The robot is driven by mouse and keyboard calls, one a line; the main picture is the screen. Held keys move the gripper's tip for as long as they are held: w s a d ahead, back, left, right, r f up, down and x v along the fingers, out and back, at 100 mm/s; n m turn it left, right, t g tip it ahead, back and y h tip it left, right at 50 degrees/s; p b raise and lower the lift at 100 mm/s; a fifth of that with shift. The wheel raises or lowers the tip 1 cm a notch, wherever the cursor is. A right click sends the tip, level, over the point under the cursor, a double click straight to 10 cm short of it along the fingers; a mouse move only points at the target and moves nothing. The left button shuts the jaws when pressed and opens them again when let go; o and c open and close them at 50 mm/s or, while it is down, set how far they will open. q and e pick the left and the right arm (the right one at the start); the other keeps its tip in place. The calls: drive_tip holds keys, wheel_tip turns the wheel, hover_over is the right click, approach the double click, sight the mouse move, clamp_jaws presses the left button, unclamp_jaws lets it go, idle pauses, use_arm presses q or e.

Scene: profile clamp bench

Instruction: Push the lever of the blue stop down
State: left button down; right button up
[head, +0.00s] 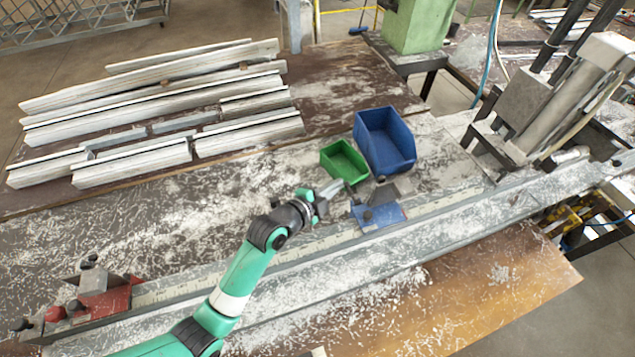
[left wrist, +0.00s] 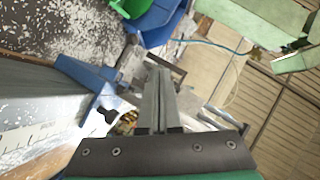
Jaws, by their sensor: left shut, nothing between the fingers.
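The blue stop (head: 388,215) sits on the long metal rail, right of the middle in the head view. A dark knob (head: 367,214) shows at its left side, and a grey angled plate stands behind it. In the left wrist view the blue stop (left wrist: 88,84) lies left of the fingers, with its black lever knob (left wrist: 109,116) sticking out toward them. My left gripper (head: 338,186) is shut and empty, just left of and above the stop. Its closed fingers (left wrist: 157,80) look apart from the knob. How far down the lever is, I cannot tell. My right gripper is out of view.
A green bin (head: 344,163) and a larger blue bin (head: 385,140) stand just behind the stop. A red stop (head: 102,294) sits at the rail's left end. Metal profiles (head: 150,100) lie at the back left. A clamp machine (head: 560,100) stands at the right. Shavings cover the bench.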

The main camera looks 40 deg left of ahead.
use_arm(q)
drive_tip(key=s+a+r+p, duration=0.1)
drive_tip(key=s+r, duration=0.2)
drive_tip(key=s, duration=0.3)
drive_tip(key=shift+a+r, duration=0.15)
drive_tip(key=w+d+r+m+t+h, duration=0.1)
drive_tip(key=w+d+r+t, duration=0.2)
drive_tip(key=r, duration=1.2)
drive_tip(key=w+d+r+m+t+h, duration=0.1)
drive_tip(key=d+r+t+h, duration=0.35)
drive_tip(key=r, duration=1.05)
drive_tip(key=s+d+r+n+t+y, duration=0.1)
drive_tip(key=s+r+n+t+y, duration=0.15)
drive_tip(key=s+r+n, duration=0.6)
drive_tip(key=s+d+r+n+t+y, duration=0.1)
drive_tip(key=s+r+n+t, duration=0.3)
drive_tip(key=r, duration=0.8)
wheel_tip(320, 180, up, 26)
drive_tip(key=g+p, duration=0.1)
drive_tip(key=p, duration=2.5)
drive_tip(key=shift+s+n, duration=0.3)
drive_tip(key=shift+n, duration=0.05)
